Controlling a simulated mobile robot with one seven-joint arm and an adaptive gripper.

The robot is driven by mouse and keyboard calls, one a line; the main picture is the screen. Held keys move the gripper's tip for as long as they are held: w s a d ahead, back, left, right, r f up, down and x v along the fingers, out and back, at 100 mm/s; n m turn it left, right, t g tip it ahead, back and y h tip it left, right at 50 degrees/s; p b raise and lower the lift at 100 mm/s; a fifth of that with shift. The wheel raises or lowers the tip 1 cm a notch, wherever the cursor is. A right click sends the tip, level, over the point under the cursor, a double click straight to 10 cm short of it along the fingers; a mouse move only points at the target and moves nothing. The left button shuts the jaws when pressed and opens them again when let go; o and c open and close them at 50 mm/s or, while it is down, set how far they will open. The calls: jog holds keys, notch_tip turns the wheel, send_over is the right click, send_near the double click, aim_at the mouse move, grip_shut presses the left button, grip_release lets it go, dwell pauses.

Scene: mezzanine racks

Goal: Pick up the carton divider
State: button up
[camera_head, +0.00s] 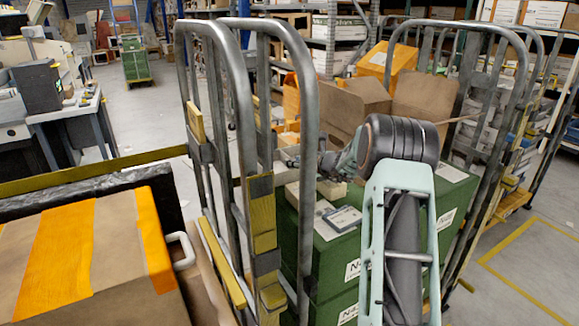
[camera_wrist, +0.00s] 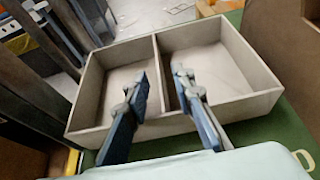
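The carton divider (camera_wrist: 232,107) is a shallow, pale grey-beige open tray with one wall across its middle, making two compartments. It lies on a green surface in the wrist view. In the head view it is the pale piece (camera_head: 316,191) on top of the green boxes, partly hidden by cage bars and my arm. My gripper (camera_wrist: 161,80) is open, with nothing between its fingers. Its two blue-grey fingers appear on either side of the middle wall, over the near rim. I cannot tell whether they touch it. In the head view my gripper (camera_head: 322,160) is small, just above the divider.
Green boxes (camera_head: 335,258) stand inside a metal roll cage (camera_head: 309,120) with upright bars on both sides. A small grey flat item (camera_head: 343,218) lies on the box. An open cardboard carton (camera_head: 425,95) stands behind. A taped carton (camera_head: 75,255) is at the left front.

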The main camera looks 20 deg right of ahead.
jog(key=shift+w+a+f, duration=0.1)
jog(key=shift+w+f, duration=0.15)
jog(key=shift+w, duration=0.25)
jog(key=shift+c, duration=0.6)
grip_shut()
jog(key=shift+r, duration=0.15)
